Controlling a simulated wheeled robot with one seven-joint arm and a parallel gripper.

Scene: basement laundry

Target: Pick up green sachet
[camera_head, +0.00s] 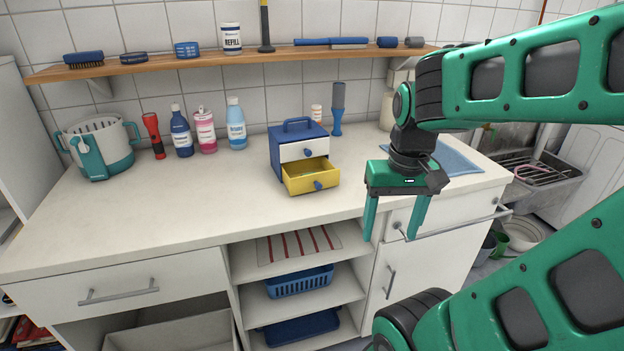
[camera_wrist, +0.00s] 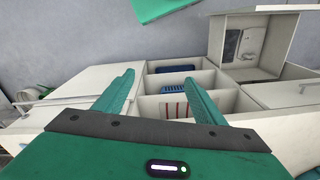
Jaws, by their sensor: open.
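A small blue cabinet (camera_head: 275,152) with a handle on top stands on the counter in the head view. Its upper white drawer (camera_head: 304,150) looks shut. Its lower yellow drawer (camera_head: 305,182) is pulled out, and a small greenish patch (camera_head: 304,173) shows inside; I cannot tell whether it is the green sachet. No sachet is clearly visible elsewhere. My gripper (camera_head: 390,236) is open and empty, pointing down at the counter's front edge, right of the drawer and apart from it. In the wrist view its fingers (camera_wrist: 158,78) are spread above the open shelves.
The counter (camera_head: 200,215) is clear in front of and left of the cabinet. Bottles, a red flashlight (camera_head: 153,135) and a teal-and-white basket (camera_head: 98,147) stand at the back left. A wall shelf (camera_head: 150,66) hangs above.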

